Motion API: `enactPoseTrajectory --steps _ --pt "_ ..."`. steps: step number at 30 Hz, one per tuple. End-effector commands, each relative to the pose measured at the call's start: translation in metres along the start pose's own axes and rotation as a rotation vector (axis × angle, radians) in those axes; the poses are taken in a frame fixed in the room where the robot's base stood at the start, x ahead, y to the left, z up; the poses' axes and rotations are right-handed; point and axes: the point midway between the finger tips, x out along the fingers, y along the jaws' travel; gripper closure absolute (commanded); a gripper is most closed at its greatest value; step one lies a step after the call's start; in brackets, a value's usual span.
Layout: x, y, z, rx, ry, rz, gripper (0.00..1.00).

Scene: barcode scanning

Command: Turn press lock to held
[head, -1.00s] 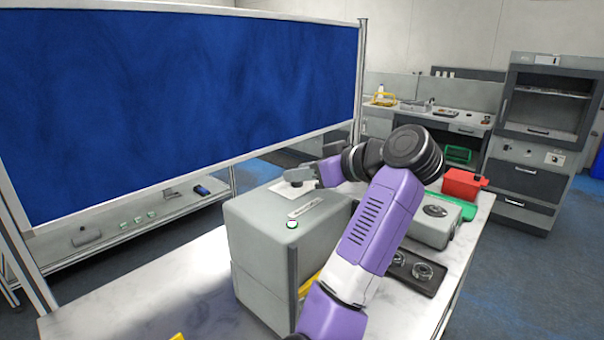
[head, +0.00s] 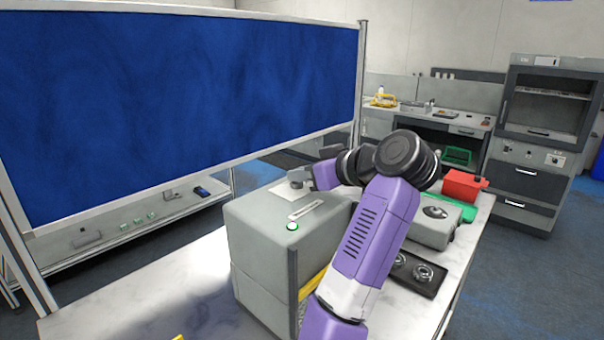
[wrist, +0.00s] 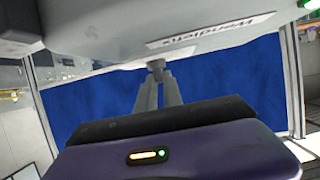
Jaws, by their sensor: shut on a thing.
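A grey boxy press (head: 265,225) stands on the white bench. A small grey knob, which I take to be the press lock, shows in the wrist view (wrist: 156,64) by the press's grey surface. My gripper (wrist: 157,75) is shut on this knob, with both fingers close together around it. In the head view my gripper (head: 300,180) is at the far end of the press top, over a pale plate, and the knob is hard to make out there. The lock's setting cannot be read.
A blue partition (head: 190,90) stands behind the bench. To the right are a grey unit with a round top (head: 436,212), a red box (head: 463,185) and a black tray (head: 415,275) with round metal parts. The bench's front left (head: 130,290) is mostly clear.

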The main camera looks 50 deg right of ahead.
Motion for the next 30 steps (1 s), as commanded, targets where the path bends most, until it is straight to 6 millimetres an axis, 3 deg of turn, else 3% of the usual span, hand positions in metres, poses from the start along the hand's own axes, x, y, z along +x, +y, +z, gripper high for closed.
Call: enactPoseTrajectory --steps 30 --pt "0.007 -0.015 -0.003 0.347 0.0 0.844 1.0"
